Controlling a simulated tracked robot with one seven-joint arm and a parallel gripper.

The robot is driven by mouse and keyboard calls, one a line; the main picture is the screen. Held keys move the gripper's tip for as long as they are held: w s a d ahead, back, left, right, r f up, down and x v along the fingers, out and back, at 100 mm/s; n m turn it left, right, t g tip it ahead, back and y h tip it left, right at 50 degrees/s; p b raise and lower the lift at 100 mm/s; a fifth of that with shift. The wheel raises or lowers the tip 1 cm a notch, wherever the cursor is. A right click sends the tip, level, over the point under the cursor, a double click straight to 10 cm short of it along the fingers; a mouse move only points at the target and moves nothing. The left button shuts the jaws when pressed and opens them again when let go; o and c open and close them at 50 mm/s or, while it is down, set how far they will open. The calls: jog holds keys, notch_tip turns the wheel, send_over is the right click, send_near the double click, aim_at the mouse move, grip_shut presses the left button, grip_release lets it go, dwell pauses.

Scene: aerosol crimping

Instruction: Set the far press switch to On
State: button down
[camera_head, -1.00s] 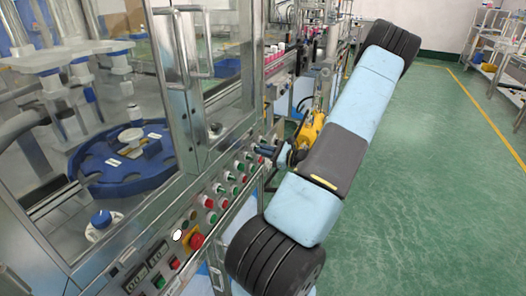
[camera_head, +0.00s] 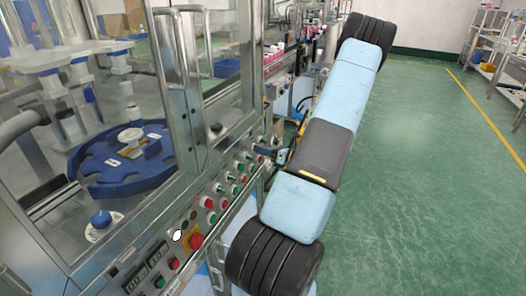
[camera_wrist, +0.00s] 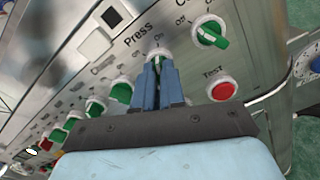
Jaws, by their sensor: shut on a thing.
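The press switch (camera_wrist: 156,52) is a knob with a pale round collar, under the printed word "Press" in the wrist view. My gripper (camera_wrist: 158,66) has its two blue fingers closed around this knob. Only a sliver of green and part of the collar show between and above the fingertips, so I cannot tell which way the knob points. In the head view my gripper (camera_head: 266,150) is at the far end of the machine's control panel (camera_head: 215,222), and the switch is hidden there.
A green knob (camera_wrist: 210,33) with Off printed beside it and a red Test button (camera_wrist: 222,91) sit close to my fingers. More green knobs (camera_wrist: 97,107) line the panel. A red emergency button (camera_head: 196,241) is nearer. Green floor (camera_head: 430,190) is clear at right.

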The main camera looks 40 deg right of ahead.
jog(key=shift+d+m, duration=0.25)
jog(key=shift+m, duration=0.35)
jog(key=c, duration=1.2)
grip_release()
jog(key=shift+a, duration=0.1)
jog(key=v, duration=1.3)
jog(key=shift+s, duration=0.35)
